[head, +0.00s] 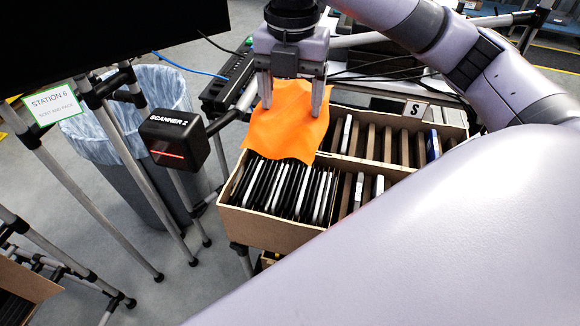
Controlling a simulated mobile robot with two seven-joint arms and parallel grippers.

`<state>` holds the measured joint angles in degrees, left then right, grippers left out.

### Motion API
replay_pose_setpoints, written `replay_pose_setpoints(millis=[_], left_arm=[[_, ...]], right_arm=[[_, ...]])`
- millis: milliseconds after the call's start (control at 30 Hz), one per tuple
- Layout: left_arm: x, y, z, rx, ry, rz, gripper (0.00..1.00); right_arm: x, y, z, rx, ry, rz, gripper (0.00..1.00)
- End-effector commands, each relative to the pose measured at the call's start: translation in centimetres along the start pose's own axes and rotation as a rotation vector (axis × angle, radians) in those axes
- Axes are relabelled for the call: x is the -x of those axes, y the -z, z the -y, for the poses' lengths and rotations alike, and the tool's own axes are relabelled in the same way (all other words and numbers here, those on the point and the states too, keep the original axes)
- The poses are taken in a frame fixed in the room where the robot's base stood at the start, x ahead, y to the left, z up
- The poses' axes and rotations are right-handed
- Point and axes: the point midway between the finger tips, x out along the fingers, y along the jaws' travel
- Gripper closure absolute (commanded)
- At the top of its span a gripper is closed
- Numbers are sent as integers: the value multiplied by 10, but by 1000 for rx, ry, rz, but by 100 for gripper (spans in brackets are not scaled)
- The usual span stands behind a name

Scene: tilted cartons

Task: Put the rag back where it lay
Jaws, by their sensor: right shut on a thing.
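The rag is a bright orange cloth (284,128) in the upper middle of the head view. My right gripper (291,106) points down over it, with one finger on each side of the upper part of the cloth, and is shut on it. The rag hangs spread out over the back left part of a cardboard carton (262,229). Its lower edge lies in front of the carton's left compartments in the picture; I cannot tell whether it touches the things in them. My left gripper is not in view.
The carton holds rows of thin dark and light items (285,190) and brown dividers. A black scanner box (174,138) stands to its left, before a lined bin (165,90). A black power strip (228,80) lies behind. My arm covers the lower right.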

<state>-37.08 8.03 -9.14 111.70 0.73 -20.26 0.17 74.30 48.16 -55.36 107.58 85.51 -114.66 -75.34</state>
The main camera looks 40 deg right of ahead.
Motion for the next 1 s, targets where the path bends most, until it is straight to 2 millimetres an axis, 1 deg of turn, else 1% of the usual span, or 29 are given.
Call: replay_pose_setpoints(millis=[167,267,367,433,800,900,1000], left_arm=[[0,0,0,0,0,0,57],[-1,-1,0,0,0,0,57],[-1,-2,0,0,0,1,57],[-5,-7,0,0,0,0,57],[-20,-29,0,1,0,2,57],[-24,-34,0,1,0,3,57],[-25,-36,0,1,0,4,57]], right_arm=[[-2,1,1,3,12,-8,51],[-13,1,1,5,14,-10,51],[-28,2,1,4,15,-13,51],[-45,2,1,3,15,-13,51],[-126,3,2,2,12,-12,51],[-144,3,2,2,11,-12,51],[-156,3,2,1,10,-10,51]])
